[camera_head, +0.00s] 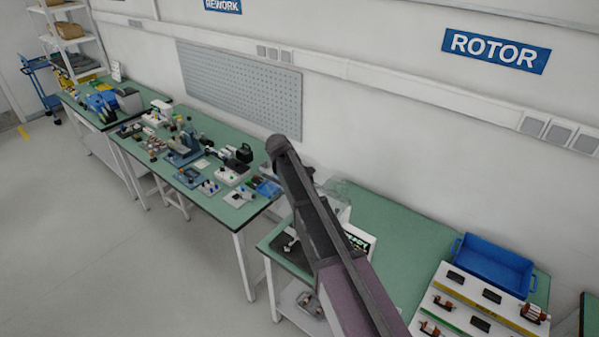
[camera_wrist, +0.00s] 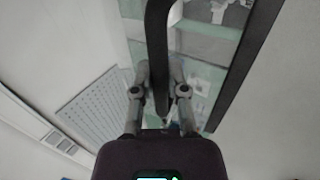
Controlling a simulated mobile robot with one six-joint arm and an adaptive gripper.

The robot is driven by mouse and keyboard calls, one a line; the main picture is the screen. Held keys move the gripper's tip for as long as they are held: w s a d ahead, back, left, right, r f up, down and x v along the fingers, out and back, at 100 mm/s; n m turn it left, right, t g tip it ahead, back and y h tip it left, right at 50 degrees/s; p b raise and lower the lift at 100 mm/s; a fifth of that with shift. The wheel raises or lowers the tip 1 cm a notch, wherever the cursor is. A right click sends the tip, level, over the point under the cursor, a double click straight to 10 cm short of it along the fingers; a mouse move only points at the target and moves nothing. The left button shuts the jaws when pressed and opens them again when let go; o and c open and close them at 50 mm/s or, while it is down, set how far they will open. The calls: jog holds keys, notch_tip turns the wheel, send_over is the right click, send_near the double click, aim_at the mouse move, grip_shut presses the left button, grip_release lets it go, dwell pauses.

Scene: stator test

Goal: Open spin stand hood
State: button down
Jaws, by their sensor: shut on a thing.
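The spin stand's clear hood (camera_head: 347,195) shows partly in the head view, on the green bench just right of my arm. Its stand is mostly hidden behind the arm. In the wrist view my gripper (camera_wrist: 161,78) is shut on a dark curved bar (camera_wrist: 156,35), which looks like the hood handle. The bar runs up between the two fingers and bends at the top. A long dark edge (camera_wrist: 245,65) slants down to the right of it, apart from the fingers. My gripper cannot be made out in the head view. How far the hood is raised cannot be told.
A blue bin (camera_head: 493,265) and a white rack (camera_head: 460,300) with rotor parts stand on the bench's right side. Green bench top (camera_head: 405,230) is clear between hood and bin. A second bench (camera_head: 225,210) with many tools stands left. A pegboard (camera_head: 240,88) hangs behind.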

jog(key=c, duration=0.6)
grip_release()
jog(key=shift+s, duration=0.1)
jog(key=shift+c, duration=0.2)
